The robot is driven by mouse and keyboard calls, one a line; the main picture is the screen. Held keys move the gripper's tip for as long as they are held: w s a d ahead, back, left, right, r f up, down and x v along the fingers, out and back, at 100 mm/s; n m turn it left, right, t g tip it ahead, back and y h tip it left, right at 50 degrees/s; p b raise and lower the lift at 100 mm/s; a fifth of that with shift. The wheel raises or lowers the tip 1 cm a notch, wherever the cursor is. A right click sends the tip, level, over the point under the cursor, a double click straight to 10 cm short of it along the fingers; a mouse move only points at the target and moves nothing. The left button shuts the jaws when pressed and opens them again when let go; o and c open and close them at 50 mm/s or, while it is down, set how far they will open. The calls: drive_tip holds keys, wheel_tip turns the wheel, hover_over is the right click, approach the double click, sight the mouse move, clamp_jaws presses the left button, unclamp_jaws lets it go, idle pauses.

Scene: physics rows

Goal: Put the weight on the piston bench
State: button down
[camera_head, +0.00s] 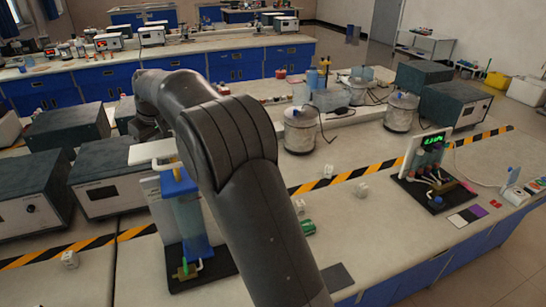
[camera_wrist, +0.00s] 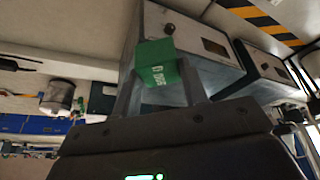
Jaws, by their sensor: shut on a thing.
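A green weight (camera_wrist: 158,66) with white lettering is in the wrist view, between the two fingertips. My gripper (camera_wrist: 160,72) is shut on it and holds it up. In the head view the arm reaches up and to the left, and the weight is hidden. The piston bench (camera_head: 184,215), with a blue upright cylinder on a black base, stands left of my arm. A pale flat platform (camera_head: 152,152) is at its top, close to the arm's end. My arm hides part of the bench.
Grey instrument boxes (camera_head: 112,178) stand on the left of the worktop. A second bench with a green display (camera_head: 430,165) stands at the right. Metal canisters (camera_head: 300,130) are behind the arm. A green roll-like object (camera_head: 307,227) and small white cubes (camera_head: 361,190) lie on the table.

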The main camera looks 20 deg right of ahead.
drive_tip(key=d+f+m+t+h, duration=0.1)
drive_tip(key=d+f+m, duration=0.15)
drive_tip(key=d, duration=0.85)
drive_tip(key=d+f+m+h, duration=0.1)
drive_tip(key=d+m, duration=0.3)
drive_tip(key=d, duration=0.6)
drive_tip(key=s+d+f+m, duration=0.1)
drive_tip(key=s+d+f, duration=0.85)
drive_tip(key=s, duration=0.25)
drive_tip(key=s+d+f, duration=0.1)
drive_tip(key=s+d, duration=0.1)
drive_tip(key=s, duration=0.7)
drive_tip(key=s+d+f, duration=0.1)
drive_tip(key=s+d, duration=0.2)
drive_tip(key=s, duration=0.5)
drive_tip(key=w+a+f, duration=0.2)
drive_tip(key=a, duration=0.1)
drive_tip(key=w+a+f, duration=0.2)
drive_tip(key=a+f, duration=0.1)
drive_tip(key=w+a+f, duration=0.2)
drive_tip(key=a, duration=0.1)
drive_tip(key=shift+w+a+f, duration=0.2)
drive_tip(key=shift+w+a, duration=0.05)
drive_tip(key=shift+w, duration=0.15)
drive_tip(key=shift+f, duration=2)
